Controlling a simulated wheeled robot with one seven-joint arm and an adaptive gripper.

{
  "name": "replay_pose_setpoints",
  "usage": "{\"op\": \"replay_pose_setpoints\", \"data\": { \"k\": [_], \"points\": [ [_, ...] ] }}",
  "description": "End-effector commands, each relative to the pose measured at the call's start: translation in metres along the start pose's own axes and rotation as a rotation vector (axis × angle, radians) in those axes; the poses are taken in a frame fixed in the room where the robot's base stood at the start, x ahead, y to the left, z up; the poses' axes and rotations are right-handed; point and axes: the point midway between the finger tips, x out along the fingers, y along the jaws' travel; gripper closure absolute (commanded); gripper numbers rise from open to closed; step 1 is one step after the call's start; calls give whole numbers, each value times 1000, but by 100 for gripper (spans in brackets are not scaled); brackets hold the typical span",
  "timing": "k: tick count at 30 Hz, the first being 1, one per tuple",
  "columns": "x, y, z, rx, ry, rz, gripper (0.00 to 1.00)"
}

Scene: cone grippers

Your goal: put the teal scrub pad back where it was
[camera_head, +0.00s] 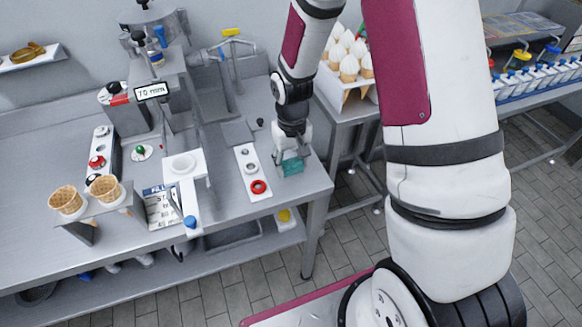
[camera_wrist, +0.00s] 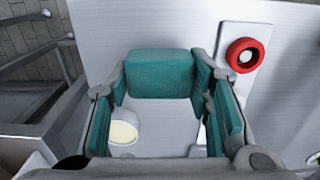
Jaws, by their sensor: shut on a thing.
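The teal scrub pad (camera_head: 292,167) shows at the lower end of my gripper (camera_head: 291,157), over the right end of the steel counter. In the wrist view the pad (camera_wrist: 161,73) is a teal block held between the fingertips of my gripper (camera_wrist: 160,84). The fingers are shut on it and have teal inner faces of their own. I cannot tell whether the pad touches the counter. No marked spot for the pad is clear in these views.
A white strip with a red ring (camera_head: 258,187) lies just left of the pad; the ring (camera_wrist: 246,55) also shows in the wrist view. Waffle cones stand in a holder (camera_head: 110,213) at the left. Paler cones (camera_head: 349,66) stand behind right. The counter's right edge is close.

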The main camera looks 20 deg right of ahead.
Motion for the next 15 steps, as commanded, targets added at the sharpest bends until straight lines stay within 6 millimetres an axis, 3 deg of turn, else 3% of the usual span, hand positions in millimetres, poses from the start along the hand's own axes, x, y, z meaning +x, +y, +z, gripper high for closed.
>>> {"op": "replay_pose_setpoints", "data": {
  "k": [5,10,15],
  "points": [
    [2,3,-14,1,0,0,85],
    [26,2,-10,1,-5,0,85],
    [36,2,-12,0,-1,0,85]
  ]
}}
